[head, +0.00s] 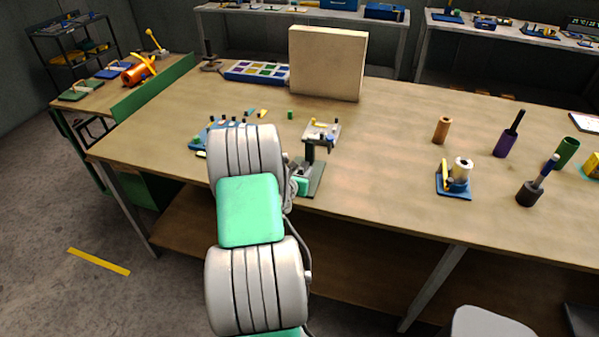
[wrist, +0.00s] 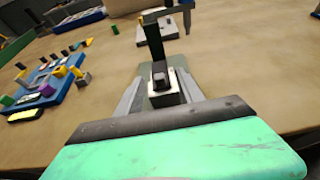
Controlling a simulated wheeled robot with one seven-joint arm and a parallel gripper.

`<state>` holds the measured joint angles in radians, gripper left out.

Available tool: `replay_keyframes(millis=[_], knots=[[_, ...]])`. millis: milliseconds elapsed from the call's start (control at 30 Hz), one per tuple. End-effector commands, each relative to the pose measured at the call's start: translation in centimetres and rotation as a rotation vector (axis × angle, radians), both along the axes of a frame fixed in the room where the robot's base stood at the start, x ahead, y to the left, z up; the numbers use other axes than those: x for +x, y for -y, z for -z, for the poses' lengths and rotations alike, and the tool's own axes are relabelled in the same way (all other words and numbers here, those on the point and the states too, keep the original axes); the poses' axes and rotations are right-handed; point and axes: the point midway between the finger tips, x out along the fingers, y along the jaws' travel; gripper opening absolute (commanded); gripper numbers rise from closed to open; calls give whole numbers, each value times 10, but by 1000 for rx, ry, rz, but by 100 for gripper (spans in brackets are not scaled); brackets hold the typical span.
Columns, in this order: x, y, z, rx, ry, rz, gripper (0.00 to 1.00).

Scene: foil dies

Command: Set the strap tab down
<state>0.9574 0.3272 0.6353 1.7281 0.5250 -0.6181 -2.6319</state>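My gripper (wrist: 161,88) reaches over the front edge of the bench toward a small stand with a dark post (wrist: 161,42) and a flat grey-green base (wrist: 180,68). Its two grey fingers lie on either side of a small pale block with a dark top (wrist: 160,80). I cannot tell whether the fingers touch this block, whether it is held or belongs to the stand, or whether it is the strap tab. In the head view the stand (head: 311,165) shows just right of my arm, and the fingertips are mostly hidden.
A blue rack (wrist: 52,92) of several coloured pieces stands left of my gripper. Behind are a tray of coloured squares (head: 257,72) and an upright beige panel (head: 327,63). A blue holder (head: 453,182) and several cylinders stand to the right.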

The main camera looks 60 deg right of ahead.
Motion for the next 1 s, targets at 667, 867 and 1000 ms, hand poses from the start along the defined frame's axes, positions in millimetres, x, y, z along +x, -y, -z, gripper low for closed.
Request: replay_keyframes(millis=[667, 867, 1000], knots=[[-9, -73, -33, -1, 0, -5, 48], [-15, -104, -46, 0, 0, -3, 48], [-17, -111, -49, 0, 2, 0, 48]])
